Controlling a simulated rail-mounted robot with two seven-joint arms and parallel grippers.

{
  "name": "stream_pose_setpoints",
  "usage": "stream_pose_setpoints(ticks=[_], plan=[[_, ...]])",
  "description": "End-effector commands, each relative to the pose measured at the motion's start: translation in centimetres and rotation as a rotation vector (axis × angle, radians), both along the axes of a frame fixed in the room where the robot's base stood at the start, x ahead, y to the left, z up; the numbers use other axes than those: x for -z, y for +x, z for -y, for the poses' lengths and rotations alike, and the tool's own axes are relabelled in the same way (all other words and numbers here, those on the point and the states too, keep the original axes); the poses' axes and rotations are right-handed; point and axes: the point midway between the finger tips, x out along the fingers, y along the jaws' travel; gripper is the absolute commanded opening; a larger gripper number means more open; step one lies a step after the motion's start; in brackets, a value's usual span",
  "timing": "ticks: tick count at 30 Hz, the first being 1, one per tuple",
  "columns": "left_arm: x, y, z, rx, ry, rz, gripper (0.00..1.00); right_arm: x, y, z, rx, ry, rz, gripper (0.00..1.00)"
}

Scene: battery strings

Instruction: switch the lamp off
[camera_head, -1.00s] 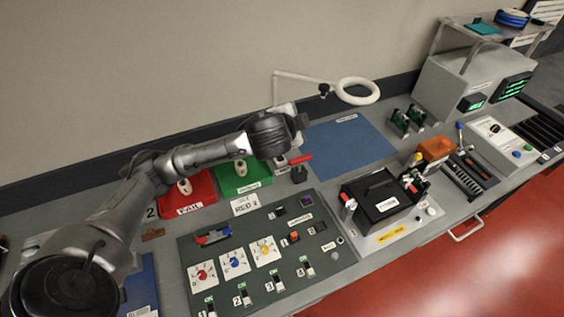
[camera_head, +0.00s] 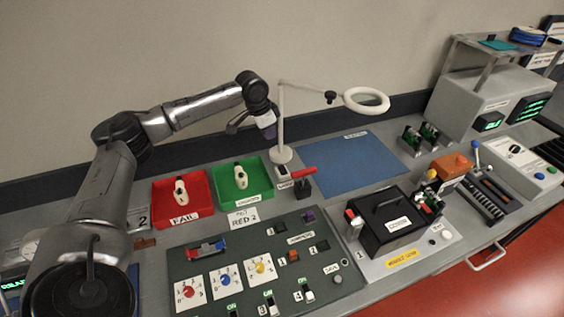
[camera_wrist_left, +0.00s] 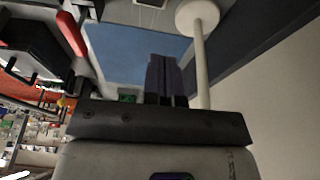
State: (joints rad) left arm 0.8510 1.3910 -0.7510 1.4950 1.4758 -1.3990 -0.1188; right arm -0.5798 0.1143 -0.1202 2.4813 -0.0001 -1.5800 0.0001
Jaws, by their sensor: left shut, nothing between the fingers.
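The lamp is a white ring (camera_head: 366,101) on a jointed arm with an upright post (camera_head: 281,120) and a round base on the bench. My left gripper (camera_head: 269,132) is in the air beside the post, above the base, fingers pointing down, shut and empty. In the left wrist view my shut dark fingers (camera_wrist_left: 167,80) appear left of the white post (camera_wrist_left: 201,70) and short of the round base (camera_wrist_left: 197,14). Touching or apart from the post, I cannot tell. My right gripper is not in view.
A red-handled lever (camera_head: 304,174) stands right of the small box. Green (camera_head: 258,188) and red (camera_head: 160,193) trays lie to the left. A blue mat (camera_head: 350,165) is clear to the right. A switch panel (camera_head: 205,262) and a black battery case (camera_head: 383,222) lie in front.

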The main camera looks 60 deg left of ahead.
Motion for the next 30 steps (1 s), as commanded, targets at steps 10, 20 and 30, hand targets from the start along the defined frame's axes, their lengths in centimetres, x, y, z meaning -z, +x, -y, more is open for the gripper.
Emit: stream_pose_setpoints(ticks=[10,20,30], plan=[[-0.1,0.2,0.3,0.033,-0.004,0.017,0.00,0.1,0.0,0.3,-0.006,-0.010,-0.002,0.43],[1.3,0.6,0.4,0.033,-0.004,0.016,0.00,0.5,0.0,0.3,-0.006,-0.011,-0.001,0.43],[7.2,2.3,0.7,0.033,-0.004,0.015,0.00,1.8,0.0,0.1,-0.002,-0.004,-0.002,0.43]])
